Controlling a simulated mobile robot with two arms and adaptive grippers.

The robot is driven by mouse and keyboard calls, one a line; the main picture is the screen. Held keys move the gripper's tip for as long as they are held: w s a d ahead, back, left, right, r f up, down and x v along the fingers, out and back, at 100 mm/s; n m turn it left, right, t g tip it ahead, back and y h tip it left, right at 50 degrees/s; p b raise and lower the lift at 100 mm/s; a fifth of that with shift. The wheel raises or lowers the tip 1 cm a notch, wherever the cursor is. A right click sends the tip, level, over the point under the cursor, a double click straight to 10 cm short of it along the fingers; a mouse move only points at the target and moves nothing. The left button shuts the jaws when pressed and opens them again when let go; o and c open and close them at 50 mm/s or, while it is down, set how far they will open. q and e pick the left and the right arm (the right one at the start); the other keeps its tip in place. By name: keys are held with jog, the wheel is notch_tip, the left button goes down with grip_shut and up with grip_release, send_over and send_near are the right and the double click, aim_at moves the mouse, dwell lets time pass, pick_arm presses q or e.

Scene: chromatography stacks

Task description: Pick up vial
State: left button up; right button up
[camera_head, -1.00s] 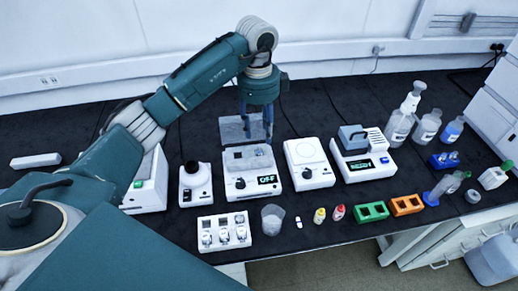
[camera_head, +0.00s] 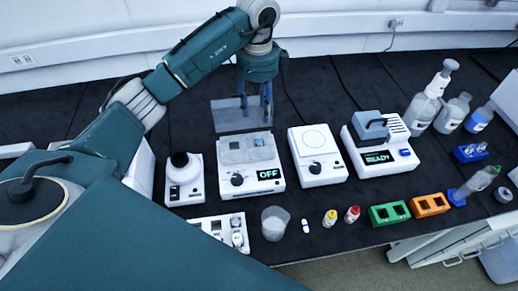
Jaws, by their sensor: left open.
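Two small vials stand on the dark bench near its front edge: one with a yellow cap (camera_head: 330,218) and one with a red cap (camera_head: 352,214). I cannot tell which one the task means. My left gripper (camera_head: 256,112) points down, open and empty, with its fingers in front of the raised clear lid of a white device (camera_head: 262,181) that reads OFF. It is well behind and to the left of both vials. My right gripper is not in view.
A white device reading READY (camera_head: 377,158) and several bottles (camera_head: 424,111) stand at the right.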

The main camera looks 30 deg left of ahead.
pick_arm(q)
jog(key=f, duration=0.1)
send_over(259, 138)
notch_tip(259, 138, down, 5)
jog(key=shift+a+r+p, duration=0.15)
jog(key=shift+p, duration=0.25)
jog(key=shift+f, duration=0.4)
jog(key=shift+f+p, duration=0.45)
jog(key=shift+f, duration=0.15)
notch_tip(259, 138, down, 4)
jog(key=shift+r+p, duration=0.2)
jog(key=shift+p, duration=0.5)
jog(key=shift+f, duration=0.35)
grip_shut()
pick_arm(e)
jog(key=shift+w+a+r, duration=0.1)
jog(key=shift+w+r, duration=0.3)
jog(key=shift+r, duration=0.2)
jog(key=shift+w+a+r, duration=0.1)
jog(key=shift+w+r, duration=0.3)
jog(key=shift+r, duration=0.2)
